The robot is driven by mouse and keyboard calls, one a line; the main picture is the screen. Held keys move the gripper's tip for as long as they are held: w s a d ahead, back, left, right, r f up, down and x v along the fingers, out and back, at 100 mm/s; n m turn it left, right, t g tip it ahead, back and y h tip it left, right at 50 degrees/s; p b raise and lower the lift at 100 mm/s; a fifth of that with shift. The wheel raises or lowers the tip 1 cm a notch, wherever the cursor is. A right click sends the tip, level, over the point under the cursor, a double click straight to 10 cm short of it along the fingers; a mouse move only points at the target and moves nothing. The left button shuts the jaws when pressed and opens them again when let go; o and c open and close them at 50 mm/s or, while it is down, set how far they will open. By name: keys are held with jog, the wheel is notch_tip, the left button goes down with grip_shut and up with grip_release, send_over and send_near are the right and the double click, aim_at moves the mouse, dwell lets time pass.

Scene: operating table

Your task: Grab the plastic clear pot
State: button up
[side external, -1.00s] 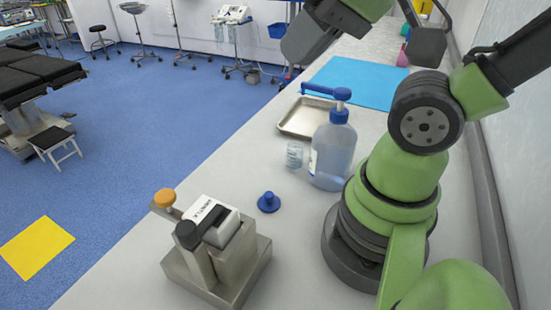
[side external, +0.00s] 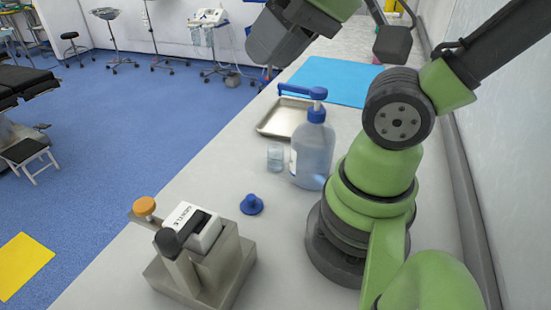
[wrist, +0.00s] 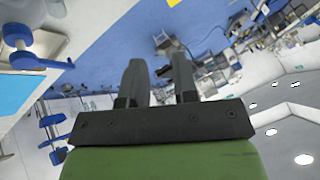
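The small clear plastic pot (side external: 275,157) stands upright on the white counter in the side view. It is just left of the large clear bottle with the blue pump and apart from it. My gripper (wrist: 157,68) shows two dark fingers spread apart in the wrist view, with nothing between them. In the side view the dark grey end of my arm (side external: 280,40) is high at the top, well above the counter and away from the pot. I cannot make out the pot in the wrist view.
The pump bottle (side external: 312,155) stands close to the pot. A metal tray (side external: 280,118) and a blue mat (side external: 330,80) lie behind. A blue knobbed piece (side external: 252,204) and a metal device with an orange knob (side external: 200,260) are in front. The counter's left edge drops to the blue floor.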

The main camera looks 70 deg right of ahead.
jog(key=o, duration=0.7)
jog(key=shift+o, duration=0.2)
jog(key=w+d+f+m+g+h, duration=0.2)
jog(key=w+d+f+m+g, duration=0.15)
jog(key=w+m, duration=0.35)
jog(key=m+g+h, duration=0.2)
jog(key=m+g, duration=0.7)
jog(key=m, duration=1.1)
send_over(280, 155)
jog(key=w, duration=0.5)
notch_tip(280, 155, down, 18)
jog(key=f, duration=0.1)
jog(key=s+f, duration=0.1)
jog(key=f, duration=0.1)
jog(key=shift+s+d+m, duration=0.3)
jog(key=shift+s, duration=0.1)
jog(key=shift+x, duration=3)
